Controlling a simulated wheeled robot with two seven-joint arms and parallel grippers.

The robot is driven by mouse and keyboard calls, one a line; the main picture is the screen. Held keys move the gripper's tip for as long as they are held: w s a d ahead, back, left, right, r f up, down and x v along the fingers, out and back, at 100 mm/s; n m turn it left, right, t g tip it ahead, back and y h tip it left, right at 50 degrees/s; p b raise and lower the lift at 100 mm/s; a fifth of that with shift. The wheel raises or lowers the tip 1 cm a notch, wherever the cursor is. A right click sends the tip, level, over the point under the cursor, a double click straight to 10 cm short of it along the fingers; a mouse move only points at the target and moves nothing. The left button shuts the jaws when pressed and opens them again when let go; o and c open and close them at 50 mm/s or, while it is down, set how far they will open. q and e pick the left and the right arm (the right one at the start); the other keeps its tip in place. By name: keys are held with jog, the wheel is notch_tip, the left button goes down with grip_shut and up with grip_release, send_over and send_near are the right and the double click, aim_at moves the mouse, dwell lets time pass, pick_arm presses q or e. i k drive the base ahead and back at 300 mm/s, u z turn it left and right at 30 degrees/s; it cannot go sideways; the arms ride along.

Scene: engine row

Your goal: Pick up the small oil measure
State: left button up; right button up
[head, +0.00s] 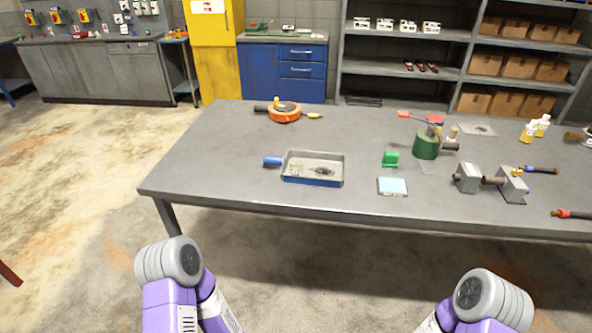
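I cannot tell for sure which thing is the small oil measure. A dark green round can-like thing (426,146) stands upright on the grey table (230,150), right of centre, with a dark part sticking out to its right. A small bright green item (390,159) sits to its left, nearer the front. A blue cylinder (272,162) lies against the left side of a shallow metal tray (315,182). Small items and a dark patch show inside the tray. Neither of my grippers shows; only purple and grey arm parts are at the bottom edge, short of the table.
An orange round tool (285,114) lies at the table's back left. A light blue pad (392,187) lies near the front edge. Grey metal blocks (468,178) and yellow bottles (528,132) stand at the right. The table's left end is clear. Shelves (405,71) stand behind.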

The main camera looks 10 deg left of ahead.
aim_at(296, 168)
jog(key=u, duration=0.25)
jog(key=k, duration=0.35)
jog(key=u, duration=1.3)
jog(key=i, duration=1.2)
jog(key=z, duration=0.65)
